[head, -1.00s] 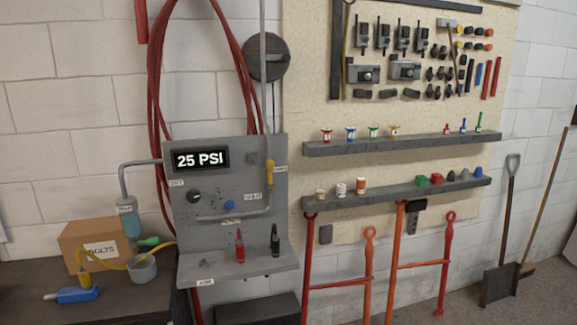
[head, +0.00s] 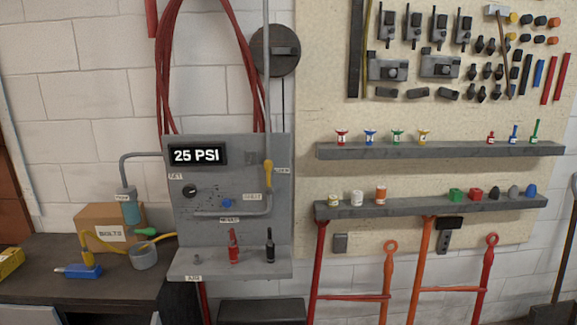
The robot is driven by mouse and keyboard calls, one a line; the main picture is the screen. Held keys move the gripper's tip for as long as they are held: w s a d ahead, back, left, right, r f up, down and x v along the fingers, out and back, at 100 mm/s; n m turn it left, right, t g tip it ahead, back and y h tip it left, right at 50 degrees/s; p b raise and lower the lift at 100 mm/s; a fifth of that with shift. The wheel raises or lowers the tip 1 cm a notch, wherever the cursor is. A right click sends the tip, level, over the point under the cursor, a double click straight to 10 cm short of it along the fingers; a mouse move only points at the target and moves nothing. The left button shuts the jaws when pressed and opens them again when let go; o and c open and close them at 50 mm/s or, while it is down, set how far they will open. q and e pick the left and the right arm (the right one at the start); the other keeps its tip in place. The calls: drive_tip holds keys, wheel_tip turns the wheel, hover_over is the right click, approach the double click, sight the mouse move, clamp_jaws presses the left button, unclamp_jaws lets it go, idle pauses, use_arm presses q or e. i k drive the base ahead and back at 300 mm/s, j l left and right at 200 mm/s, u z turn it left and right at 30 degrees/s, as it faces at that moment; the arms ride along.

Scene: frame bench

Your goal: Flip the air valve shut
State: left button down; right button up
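A grey air panel (head: 245,220) hangs on the wall, with a lit display (head: 197,155) reading 25 PSI. A yellow valve lever (head: 268,173) sits at the panel's right side on the grey pipe (head: 267,90). The lever stands upright, in line with the pipe, with a small label (head: 282,170) beside it, too small to read surely. A black knob (head: 190,191) and a blue knob (head: 227,203) are lower on the panel. Neither of my grippers is in view, and nothing touches the lever.
The panel's shelf (head: 215,266) holds a red bottle (head: 233,247) and a black bottle (head: 270,247). A dark bench (head: 40,280) with a cardboard box (head: 110,222) stands at left. Red hoses (head: 166,70) hang above. A pegboard (head: 320,100) with tools and shelves fills the right.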

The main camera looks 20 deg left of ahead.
sight(268, 164)
drive_tip(key=i+l, duration=0.25)
drive_tip(key=i+l+u, duration=0.1)
drive_tip(key=l, duration=0.3)
drive_tip(key=i+l+u, duration=0.1)
drive_tip(key=i+l, duration=0.2)
